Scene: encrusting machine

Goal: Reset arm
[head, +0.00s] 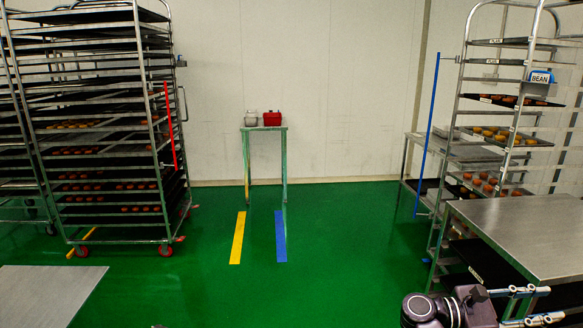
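Part of my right arm, dark with rounded joints, enters at the lower right of the head view. My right gripper (531,304) is at the bottom right, beside and below the steel table. Thin metal parts stick out there to the right, but the view is too small and cut off to tell how far apart the fingers are. I see nothing clearly held in it. My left gripper is not in view.
A steel table (530,228) stands close to my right gripper. Tray racks stand at left (100,130) and right (463,100). A small stand (265,129) with a red container (272,118) is at the back wall. The green floor (330,240) between is clear.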

